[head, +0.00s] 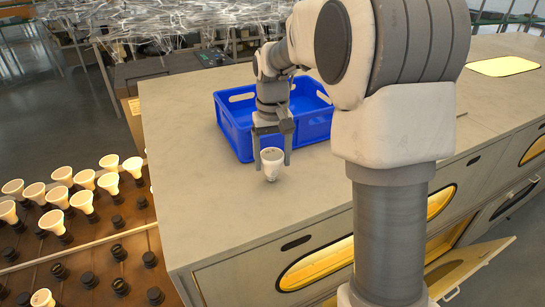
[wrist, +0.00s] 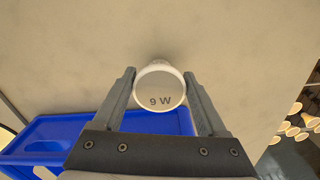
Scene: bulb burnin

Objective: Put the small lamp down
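The small lamp (head: 271,158) is a white cup-shaped bulb that narrows downward. It is upright between the two fingers of my gripper (head: 272,164), over the grey worktop in front of the blue crate. In the wrist view, the round face of the lamp (wrist: 160,88) points at the camera and reads "9 W". The fingers of my gripper (wrist: 160,73) lie close along both sides of its rim and appear shut on it. I cannot tell clearly whether the lamp's lower end touches the worktop.
The blue crate (head: 233,133) stands right behind my gripper; its visible inside looks empty. The grey worktop (head: 190,130) is clear to the left and front. Several white lamps and black sockets stand on a brown rack (head: 100,245) at the left. A cabinet door (head: 468,268) hangs open at lower right.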

